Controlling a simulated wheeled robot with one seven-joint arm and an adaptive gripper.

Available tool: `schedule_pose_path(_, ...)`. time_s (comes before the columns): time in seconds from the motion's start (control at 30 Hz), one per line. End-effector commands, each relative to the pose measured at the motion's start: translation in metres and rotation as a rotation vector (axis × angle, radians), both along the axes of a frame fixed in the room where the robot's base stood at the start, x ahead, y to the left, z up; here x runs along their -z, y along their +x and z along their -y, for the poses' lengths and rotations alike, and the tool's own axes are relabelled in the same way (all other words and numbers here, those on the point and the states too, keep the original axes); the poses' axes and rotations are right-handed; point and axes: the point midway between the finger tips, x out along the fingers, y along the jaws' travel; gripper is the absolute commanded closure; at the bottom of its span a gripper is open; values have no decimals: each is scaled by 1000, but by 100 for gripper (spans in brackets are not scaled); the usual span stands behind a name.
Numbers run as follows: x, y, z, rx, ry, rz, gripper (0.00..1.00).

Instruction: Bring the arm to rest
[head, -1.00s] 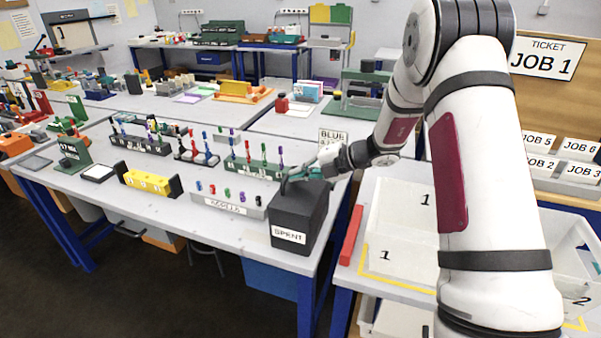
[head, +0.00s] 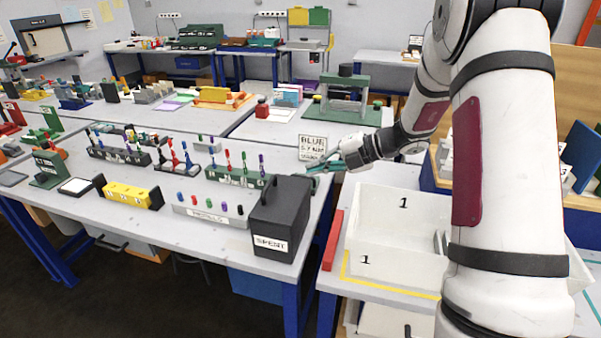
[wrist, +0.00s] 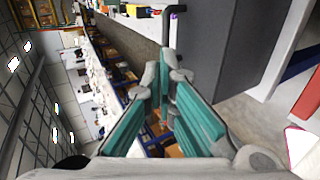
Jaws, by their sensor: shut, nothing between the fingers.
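My white arm comes down the right side of the head view. My gripper (head: 318,168) has teal fingers and is near the back right top corner of the black SPENT box (head: 272,226); the picture does not settle the exact gap. In the wrist view the teal fingers (wrist: 165,98) come together at their tips with nothing between them. The dark grey side of the box (wrist: 222,40) fills the upper right there, close to the fingers, with a bent dark handle beside it.
A white refills rack (head: 210,208), a green pen stand (head: 235,177) and a yellow block (head: 130,195) stand on the grey bench. A BLUE sign (head: 312,147) stands behind my gripper. A white bin (head: 395,245) and a red bar (head: 333,240) lie to the right.

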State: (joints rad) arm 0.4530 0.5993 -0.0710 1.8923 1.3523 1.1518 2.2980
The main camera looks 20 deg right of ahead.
Motion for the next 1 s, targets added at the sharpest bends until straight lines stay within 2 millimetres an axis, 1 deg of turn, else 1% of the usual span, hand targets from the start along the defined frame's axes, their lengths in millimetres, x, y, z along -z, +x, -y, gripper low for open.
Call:
schedule_pose_path(0.1,-6,-5,7,1,0,0,100)
schedule_pose_path(0.27,-8,-7,10,0,0,0,100)
schedule_pose_path(0.37,-12,-10,5,-27,-23,19,100)
schedule_pose_path(0.47,-26,-22,-10,-124,-110,92,100)
schedule_pose_path(0.57,-47,-46,-34,-306,-258,223,100)
schedule_pose_path(0.6,-56,-59,-44,-395,-329,288,100)
schedule_pose_path(0.67,-68,-79,-58,-534,-436,390,100)
schedule_pose_path(0.7,-74,-93,-67,-631,-504,457,100)
schedule_pose_path(0.77,-84,-113,-77,-775,-603,560,100)
schedule_pose_path(0.9,-101,-162,-96,-1122,-818,803,100)
schedule_pose_path(0.97,-106,-183,-100,-1276,-904,907,100)
schedule_pose_path(1.0,-109,-196,-103,-1381,-958,975,100)
